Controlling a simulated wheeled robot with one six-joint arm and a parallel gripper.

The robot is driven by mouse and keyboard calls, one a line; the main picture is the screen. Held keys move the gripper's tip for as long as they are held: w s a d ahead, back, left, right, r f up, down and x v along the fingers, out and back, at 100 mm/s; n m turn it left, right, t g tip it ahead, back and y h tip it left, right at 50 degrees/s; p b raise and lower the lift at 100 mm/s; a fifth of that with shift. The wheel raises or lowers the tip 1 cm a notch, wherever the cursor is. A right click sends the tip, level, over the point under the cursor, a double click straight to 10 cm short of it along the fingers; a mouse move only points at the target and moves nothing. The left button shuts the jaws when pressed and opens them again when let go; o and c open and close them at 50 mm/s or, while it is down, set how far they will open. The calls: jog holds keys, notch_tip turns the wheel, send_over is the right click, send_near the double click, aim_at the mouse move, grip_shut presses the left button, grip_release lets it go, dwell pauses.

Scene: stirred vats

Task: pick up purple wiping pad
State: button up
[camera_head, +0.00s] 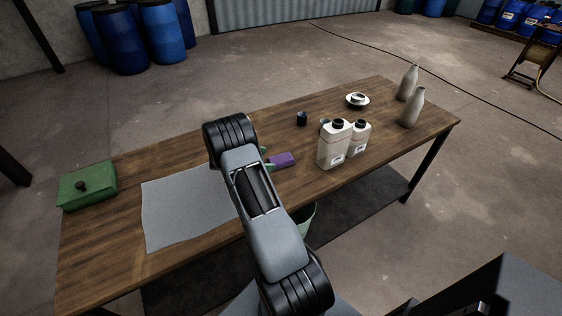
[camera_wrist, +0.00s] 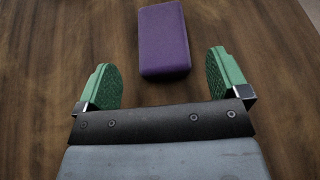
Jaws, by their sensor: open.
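The purple wiping pad (camera_wrist: 164,42) lies flat on the wooden table in the wrist view, just ahead of my gripper and roughly between the lines of its fingers. It also shows in the head view (camera_head: 282,160), to the right of my arm. My gripper (camera_wrist: 161,84) is open, with its two green finger pads apart and nothing between them. In the head view my arm hides most of the gripper; only bits of green show beside the pad.
On the wooden table (camera_head: 120,237), a grey sheet (camera_head: 180,212) and a green box (camera_head: 88,185) lie left. White jugs (camera_head: 333,146), a dark cup (camera_head: 301,119), a white dish (camera_head: 357,100) and grey bottles (camera_head: 413,107) stand right. A green bucket (camera_head: 305,217) is below the near edge.

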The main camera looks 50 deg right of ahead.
aim_at(278, 160)
jog(key=x, duration=0.5)
jog(key=shift+s+p, duration=0.1)
jog(key=shift+p, duration=0.3)
jog(key=c, duration=1)
jog(key=shift+r, duration=0.1)
